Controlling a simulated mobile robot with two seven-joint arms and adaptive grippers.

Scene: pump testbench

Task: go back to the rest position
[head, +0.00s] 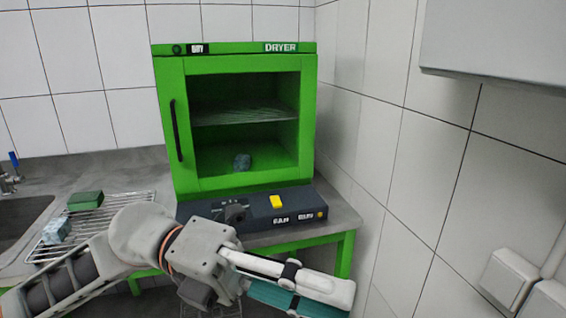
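My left arm comes in from the lower left, across the front of the bench. My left gripper (318,287) points right, in front of and below the dryer's control panel. One pale finger is clear. A teal piece (290,299) lies along its underside, and I cannot tell whether it is part of the gripper or something held. The finger gap is hidden. My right gripper is not in view. The green dryer (183,66) stands on the bench with its front window facing me. A small blue-grey block (242,162) lies on its floor, under a wire shelf (243,114).
The control panel (300,204) has a yellow switch (277,202) and a dark knob (235,214). A wire rack (131,199) at left holds a green block (85,201) and a pale blue block (56,231). A sink (18,215) is far left. Tiled walls bound the right.

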